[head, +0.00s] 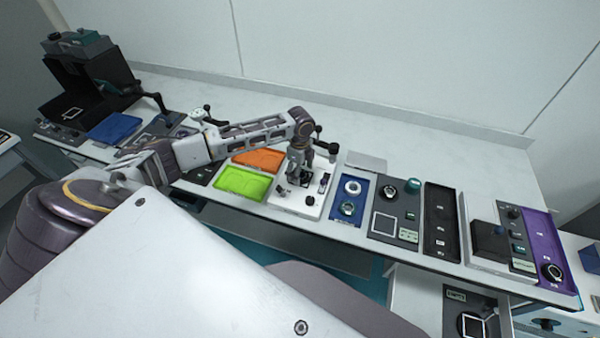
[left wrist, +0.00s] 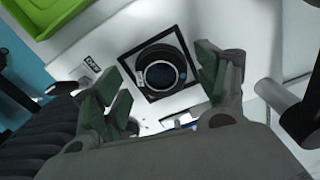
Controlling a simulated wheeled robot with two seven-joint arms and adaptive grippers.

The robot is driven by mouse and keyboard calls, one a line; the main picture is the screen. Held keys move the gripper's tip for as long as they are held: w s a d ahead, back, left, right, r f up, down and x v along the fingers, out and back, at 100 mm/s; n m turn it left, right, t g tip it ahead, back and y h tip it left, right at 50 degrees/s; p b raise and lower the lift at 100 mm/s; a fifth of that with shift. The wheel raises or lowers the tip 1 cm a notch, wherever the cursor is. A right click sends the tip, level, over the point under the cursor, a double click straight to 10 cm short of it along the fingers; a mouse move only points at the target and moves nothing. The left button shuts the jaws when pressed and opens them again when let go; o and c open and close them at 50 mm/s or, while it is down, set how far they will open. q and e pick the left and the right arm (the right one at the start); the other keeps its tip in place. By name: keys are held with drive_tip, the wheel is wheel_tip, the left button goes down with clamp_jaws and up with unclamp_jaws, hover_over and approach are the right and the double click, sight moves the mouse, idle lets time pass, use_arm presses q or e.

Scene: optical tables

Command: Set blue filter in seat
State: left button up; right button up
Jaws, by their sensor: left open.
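My left gripper (head: 300,172) is low over the white board on the bench. In the left wrist view it (left wrist: 162,84) is open, its green-padded fingers apart on either side of a round black-rimmed filter (left wrist: 161,74). The filter's glass looks dark blue-grey. It lies inside a black square seat (left wrist: 185,89) with a pale inner border on the white board (left wrist: 120,35). I cannot tell whether it is fully down. In the head view the gripper mostly hides the filter and seat. My right gripper is not in view.
A blue tray (head: 339,207) with ring-shaped parts stands just right of the board. Green (head: 240,183) and orange (head: 259,159) trays are to its left. A small dark post and other fittings stand on the board close to the gripper. Dark and purple (head: 538,229) trays lie farther right.

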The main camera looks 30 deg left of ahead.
use_arm(q)
wheel_tip(320, 180, up, 11)
drive_tip(key=b, duration=0.1)
idle(0.5)
idle(0.7)
